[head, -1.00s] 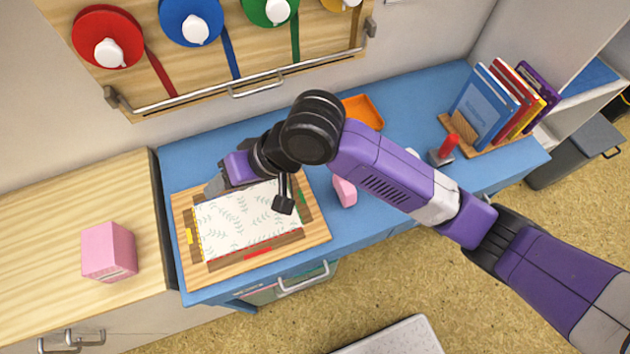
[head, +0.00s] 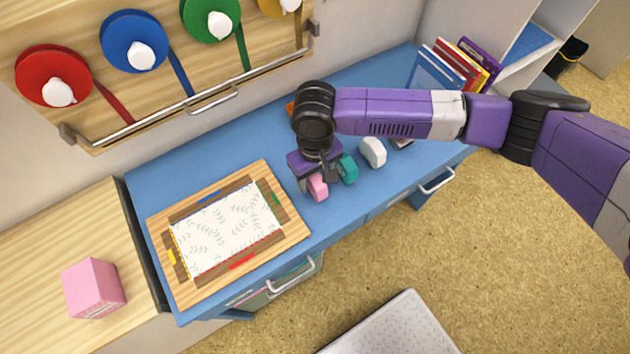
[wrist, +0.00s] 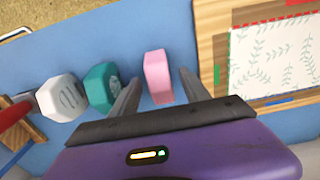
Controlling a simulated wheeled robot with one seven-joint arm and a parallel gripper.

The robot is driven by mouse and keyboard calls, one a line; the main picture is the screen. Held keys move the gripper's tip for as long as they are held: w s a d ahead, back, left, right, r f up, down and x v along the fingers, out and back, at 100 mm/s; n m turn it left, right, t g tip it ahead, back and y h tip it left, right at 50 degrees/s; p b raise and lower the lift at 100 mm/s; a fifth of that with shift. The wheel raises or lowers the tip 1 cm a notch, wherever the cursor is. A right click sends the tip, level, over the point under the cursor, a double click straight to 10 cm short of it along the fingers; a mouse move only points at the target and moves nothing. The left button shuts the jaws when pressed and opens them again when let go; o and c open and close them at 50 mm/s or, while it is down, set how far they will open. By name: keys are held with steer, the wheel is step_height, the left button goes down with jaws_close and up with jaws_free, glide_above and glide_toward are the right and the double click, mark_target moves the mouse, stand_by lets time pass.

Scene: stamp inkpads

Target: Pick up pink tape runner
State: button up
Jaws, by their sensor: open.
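In the head view the pink tape runner (head: 318,187) is partly hidden under my gripper (head: 313,180). My gripper is open and empty, pointing down above it. I cannot tell how far the fingertips are above the desk.
A teal tape runner (wrist: 101,87) lies just beside the left finger, with a white one (wrist: 62,98) beyond it. A wooden board with leafy paper (head: 230,230) lies on the other side. A pink box (head: 93,288) stands on the wooden counter.

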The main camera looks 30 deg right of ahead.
mark_target(315, 177)
steer(key=shift+f, duration=1.3)
jaws_close()
steer(key=shift+r, duration=0.1)
step_height(315, 177, up, 20)
steer(key=b, duration=0.1)
